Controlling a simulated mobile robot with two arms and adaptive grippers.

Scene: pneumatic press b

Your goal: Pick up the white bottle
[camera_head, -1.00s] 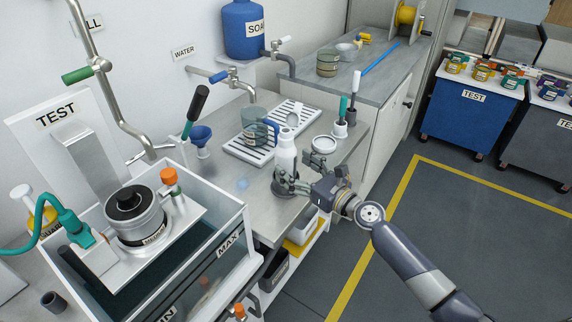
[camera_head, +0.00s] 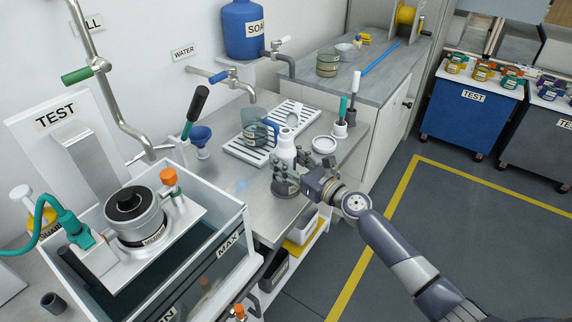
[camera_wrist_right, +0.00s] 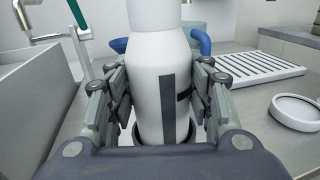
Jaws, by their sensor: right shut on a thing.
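The white bottle (camera_head: 286,153) stands upright near the front edge of the grey counter in the head view. In the right wrist view the bottle (camera_wrist_right: 158,85) fills the middle, with a dark vertical stripe on its side. My right gripper (camera_head: 288,178) has its fingers on both sides of the bottle's body and is shut on it. In the wrist view its fingers (camera_wrist_right: 160,105) press against the bottle left and right. My left gripper is not in view.
A slotted drain tray (camera_head: 245,153) with a clear jug (camera_head: 253,130) lies behind the bottle. A round white dish (camera_head: 324,145) and brush holders (camera_head: 340,128) are to the right. A blue funnel (camera_head: 200,136) and the large test tank (camera_head: 228,232) are to the left.

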